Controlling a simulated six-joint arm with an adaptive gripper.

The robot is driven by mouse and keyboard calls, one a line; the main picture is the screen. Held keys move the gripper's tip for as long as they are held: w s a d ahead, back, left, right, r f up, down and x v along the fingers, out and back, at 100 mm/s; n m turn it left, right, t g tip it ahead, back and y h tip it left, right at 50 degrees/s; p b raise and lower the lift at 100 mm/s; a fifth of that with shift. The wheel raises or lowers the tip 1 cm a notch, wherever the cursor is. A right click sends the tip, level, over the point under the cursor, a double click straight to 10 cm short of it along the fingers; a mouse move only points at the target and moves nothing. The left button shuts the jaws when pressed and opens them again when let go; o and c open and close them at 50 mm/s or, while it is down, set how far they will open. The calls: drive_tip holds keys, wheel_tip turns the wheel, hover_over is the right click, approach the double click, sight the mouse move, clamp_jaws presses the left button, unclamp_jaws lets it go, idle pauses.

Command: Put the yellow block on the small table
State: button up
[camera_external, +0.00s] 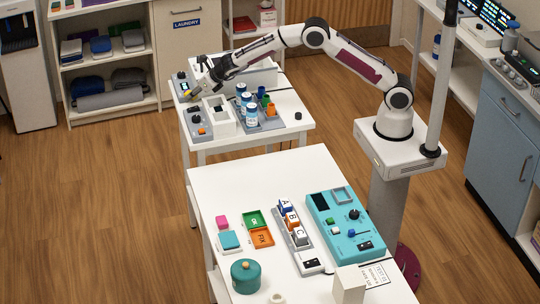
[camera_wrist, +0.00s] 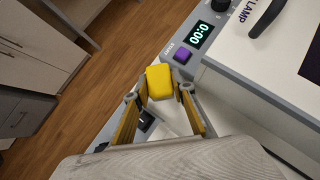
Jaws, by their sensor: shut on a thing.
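The yellow block (camera_wrist: 159,82) sits between the fingertips of my gripper (camera_wrist: 157,91) in the wrist view. My gripper is shut on it. In the external view my gripper (camera_external: 189,93) is over the left edge of the smaller, farther white table (camera_external: 291,104), and the block shows there only as a small yellow patch. In the wrist view the block appears above or beside a grey device strip with a purple button (camera_wrist: 183,55) and a 0:00 display (camera_wrist: 198,34). I cannot tell how high it is or whether it touches anything.
A white box marked LAMP (camera_wrist: 265,70) is close on the right. The farther table also holds white bins (camera_external: 218,116), blue-and-white bottles (camera_external: 246,105) and a grey tray with coloured cups (camera_external: 268,120). The larger near table (camera_external: 225,180) carries a teal panel (camera_external: 345,226) and several small items.

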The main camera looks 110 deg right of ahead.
sight(196, 98)
drive_tip(key=shift+f, duration=1.7)
drive_tip(key=shift+f, duration=0.1)
drive_tip(key=o, duration=0.8)
drive_tip(key=shift+s+a+r, duration=0.1)
drive_tip(key=shift+r, duration=0.2)
drive_tip(key=shift+v, duration=5.8)
